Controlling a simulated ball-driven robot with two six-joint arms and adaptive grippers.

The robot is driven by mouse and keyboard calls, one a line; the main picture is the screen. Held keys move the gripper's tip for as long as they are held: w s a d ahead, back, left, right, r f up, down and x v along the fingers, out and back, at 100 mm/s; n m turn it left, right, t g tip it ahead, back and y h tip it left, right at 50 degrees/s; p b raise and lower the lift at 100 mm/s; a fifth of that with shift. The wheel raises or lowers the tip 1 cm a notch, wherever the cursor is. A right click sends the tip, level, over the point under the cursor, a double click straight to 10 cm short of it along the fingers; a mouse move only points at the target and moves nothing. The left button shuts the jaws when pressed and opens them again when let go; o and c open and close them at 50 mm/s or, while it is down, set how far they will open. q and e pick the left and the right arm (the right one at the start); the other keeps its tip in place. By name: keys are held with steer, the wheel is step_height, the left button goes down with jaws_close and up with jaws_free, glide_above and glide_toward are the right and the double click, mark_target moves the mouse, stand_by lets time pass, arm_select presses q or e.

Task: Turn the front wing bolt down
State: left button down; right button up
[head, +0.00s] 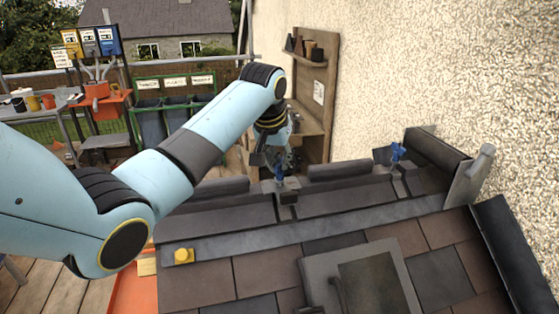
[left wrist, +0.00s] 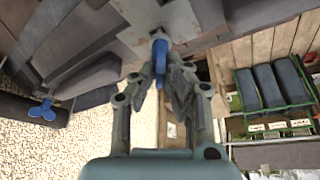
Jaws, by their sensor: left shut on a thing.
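A blue wing bolt (head: 280,174) stands on the roof's ridge line, at a joint between dark ridge pieces, near the middle of the head view. My left gripper (head: 276,158) comes down on it from above. In the left wrist view, the fingertips (left wrist: 161,72) are shut on this blue wing bolt (left wrist: 159,50), one on each side. The fingers hide part of its wings. A second blue wing bolt (head: 397,151) stands further right, near the wall, untouched; it also shows in the left wrist view (left wrist: 43,111). My right gripper is not in view.
Brown and grey roof tiles (head: 260,268) slope towards me, with a roof window (head: 370,285) and a yellow knob (head: 184,256). A pebbled wall (head: 420,70) rises at the right. A wooden shelf unit (head: 318,90) and green-framed bins (head: 150,120) stand behind the ridge.

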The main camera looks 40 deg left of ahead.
arm_select(q)
steer(key=m+h, duration=0.1)
steer(key=m, duration=0.1)
steer(key=m+h, duration=0.1)
steer(key=m, duration=0.2)
steer(key=shift+w+a+r+m, duration=0.1)
steer(key=shift+w+a+m, duration=0.1)
steer(key=shift+m, duration=0.1)
steer(key=m+h, duration=0.1)
steer(key=m, duration=0.1)
steer(key=m+h, duration=0.1)
steer(key=m, duration=0.2)
steer(key=shift+w+a+r+g, duration=0.1)
steer(key=shift+g, duration=0.3)
steer(key=shift+m+g+h+b, duration=0.6)
steer(key=shift+m+b, duration=0.3)
steer(key=shift+m, duration=1.5)
steer(key=shift+r, duration=0.1)
steer(key=c, duration=1.6)
jaws_free()
steer(key=shift+o, duration=0.9)
steer(key=shift+f, duration=0.2)
steer(key=v, duration=1.2)
